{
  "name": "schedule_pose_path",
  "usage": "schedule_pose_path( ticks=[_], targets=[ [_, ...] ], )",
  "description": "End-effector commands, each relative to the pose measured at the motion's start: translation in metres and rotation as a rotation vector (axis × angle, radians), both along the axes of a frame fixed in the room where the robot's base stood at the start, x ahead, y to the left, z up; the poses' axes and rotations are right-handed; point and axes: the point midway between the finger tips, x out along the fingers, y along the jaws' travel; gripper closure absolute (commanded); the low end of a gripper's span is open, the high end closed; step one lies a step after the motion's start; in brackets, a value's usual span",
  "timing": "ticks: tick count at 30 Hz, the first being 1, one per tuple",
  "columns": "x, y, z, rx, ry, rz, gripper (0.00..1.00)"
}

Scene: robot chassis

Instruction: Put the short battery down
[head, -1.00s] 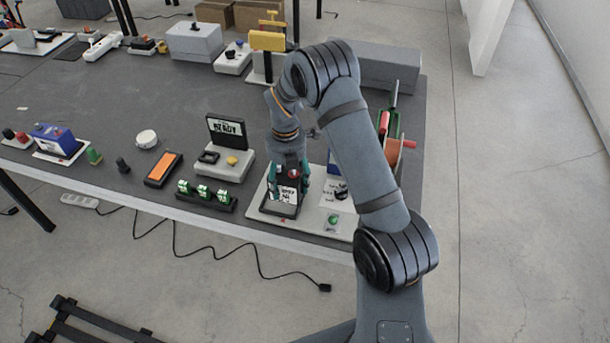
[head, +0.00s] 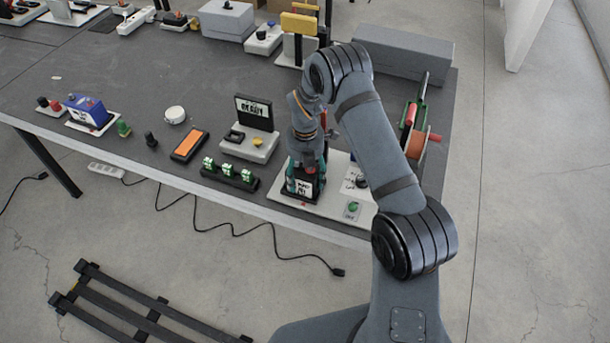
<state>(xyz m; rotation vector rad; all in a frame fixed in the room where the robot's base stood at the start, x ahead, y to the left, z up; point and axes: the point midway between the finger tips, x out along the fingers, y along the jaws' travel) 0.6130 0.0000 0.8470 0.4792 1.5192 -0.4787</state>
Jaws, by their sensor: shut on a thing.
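My gripper (head: 304,186) is low over the white board (head: 338,206) at the front right of the table, with its teal fingers pointing down. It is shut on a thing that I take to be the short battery. The fingers and wrist hide most of it, and a bit of red shows just below the wrist. A dark piece with a white label (head: 303,188) shows at the fingertips, above the board's left part. I cannot tell whether the held thing touches the board.
A black rack with green-and-white blocks (head: 230,172) stands left of the board. Behind it is a grey box with a dark display (head: 253,112). An orange-faced device (head: 190,146) lies farther left. A red-and-green spool fixture (head: 418,130) stands at the right edge.

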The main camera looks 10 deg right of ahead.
Motion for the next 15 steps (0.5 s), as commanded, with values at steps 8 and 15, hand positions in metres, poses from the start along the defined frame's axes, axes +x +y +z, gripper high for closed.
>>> schedule_pose_path(
  ticks=[8,15],
  targets=[
    [-0.0002,-0.0001,-0.0021,0.0,0.0,0.0,0.28],
    [-0.0002,-0.0001,-0.002,0.0,0.0,0.0,0.19]
  ],
)
